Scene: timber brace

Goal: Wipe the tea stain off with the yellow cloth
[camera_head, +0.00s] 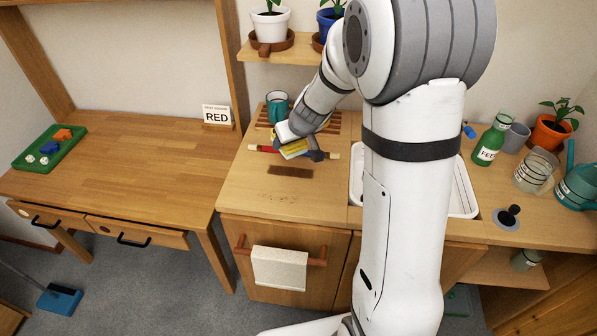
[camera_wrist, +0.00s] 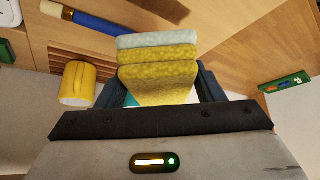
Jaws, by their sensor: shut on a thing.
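My gripper (camera_head: 303,147) is shut on the yellow cloth (camera_head: 294,150), over the wooden counter near its back. The wrist view shows the cloth (camera_wrist: 158,75) as a thick folded stack, yellow with a pale blue-grey layer at its far edge, between my two dark fingers. I cannot tell whether the cloth touches the counter. A dark brown flat patch (camera_head: 290,171), which looks like the tea stain, lies on the counter just in front of my gripper, not covered by the cloth. Faint specks (camera_head: 280,197) lie nearer the front edge.
A white basin (camera_head: 465,192) is to the right. The counter's front left is mostly clear.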

